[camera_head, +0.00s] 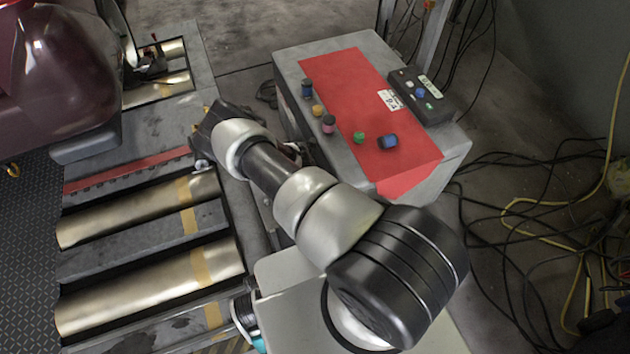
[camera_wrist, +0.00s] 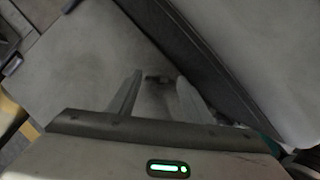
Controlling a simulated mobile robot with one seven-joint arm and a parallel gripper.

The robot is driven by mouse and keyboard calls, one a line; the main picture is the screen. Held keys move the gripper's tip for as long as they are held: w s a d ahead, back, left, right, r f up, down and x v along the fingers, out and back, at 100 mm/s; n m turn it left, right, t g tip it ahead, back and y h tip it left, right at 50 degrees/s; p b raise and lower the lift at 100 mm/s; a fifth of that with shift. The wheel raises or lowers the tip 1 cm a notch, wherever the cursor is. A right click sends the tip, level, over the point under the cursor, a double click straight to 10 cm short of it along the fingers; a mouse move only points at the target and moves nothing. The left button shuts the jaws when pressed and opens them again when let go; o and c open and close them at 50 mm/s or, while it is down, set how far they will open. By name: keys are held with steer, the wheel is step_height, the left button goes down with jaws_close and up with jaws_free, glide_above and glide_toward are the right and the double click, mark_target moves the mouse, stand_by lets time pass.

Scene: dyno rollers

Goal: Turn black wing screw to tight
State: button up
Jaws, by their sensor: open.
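My gripper (camera_wrist: 159,79) is open in the wrist view, its two grey fingers apart with nothing held between them. A small dark object (camera_wrist: 156,77) shows between and beyond the fingertips on a grey surface. It may be the black wing screw, but it is too small and blurred to be sure, and its tightness cannot be read. In the head view my arm reaches up and left to the edge of the roller bed (camera_head: 140,215). The fingers cannot be made out there, and no wing screw can be picked out.
A grey cabinet with a red top (camera_head: 345,85) stands right of my arm, carrying several small coloured objects and a black control box (camera_head: 422,95). A dark red vehicle (camera_head: 65,70) is at upper left. Cables (camera_head: 530,205) lie on the floor at right.

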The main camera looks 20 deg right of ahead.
steer(key=c, duration=0.8)
steer(key=shift+f, duration=0.1)
steer(key=shift+w+f+m+g+b, duration=0.15)
steer(key=shift+m+g+b, duration=0.15)
steer(key=shift+m+b, duration=0.75)
steer(key=shift+a+m+b, duration=0.1)
steer(key=shift+m+b, duration=0.55)
steer(key=shift+b, duration=0.3)
steer(key=shift+w+r+m+g+h+b, duration=0.15)
steer(key=shift+m+g+h+b, duration=0.25)
steer(key=shift+m+g, duration=0.5)
steer(key=shift+m, duration=1.3)
